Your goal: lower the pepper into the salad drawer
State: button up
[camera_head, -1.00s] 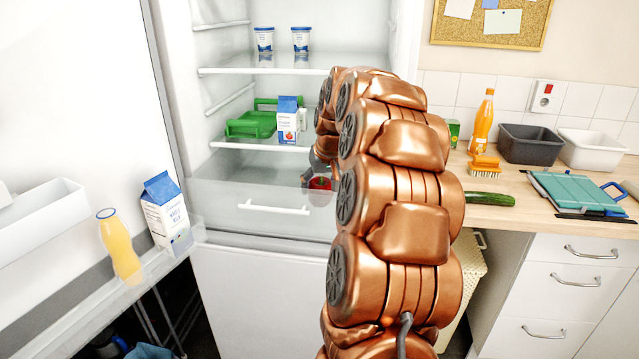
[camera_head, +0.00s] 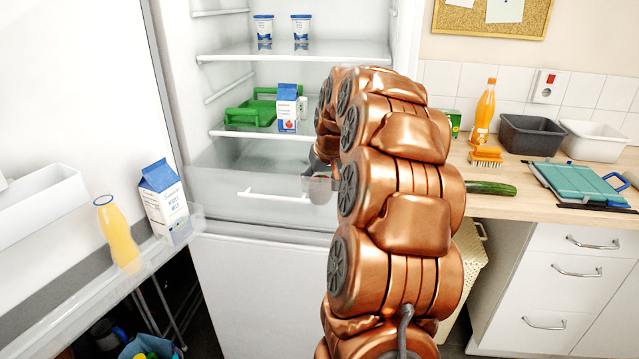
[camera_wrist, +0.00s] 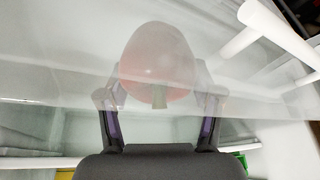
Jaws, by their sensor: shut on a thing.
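The red pepper (camera_head: 320,188) shows pale through the frosted front of the pulled-out salad drawer (camera_head: 225,190) at the bottom of the fridge. It also shows in the wrist view (camera_wrist: 158,60), washed out behind the translucent panel, with its stem end toward my gripper. My gripper (camera_wrist: 158,95) is shut on the pepper, one finger on each side. In the head view my own arm hides most of the gripper and the drawer's right part. I cannot tell whether the pepper touches the drawer floor.
The shelf above holds a green basket (camera_head: 250,112) and a small carton (camera_head: 287,108). The open door's shelf on the left holds a juice bottle (camera_head: 118,238) and a milk carton (camera_head: 165,202). A cucumber (camera_head: 490,188) lies on the counter at right.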

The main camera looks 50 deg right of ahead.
jog(key=shift+f+b, duration=0.35)
jog(key=shift+f, duration=0.3)
dwell(0.9)
jog(key=o, duration=1.2)
jog(key=v, duration=1.2)
jog(key=shift+w, duration=0.1)
jog(key=shift+a, duration=0.1)
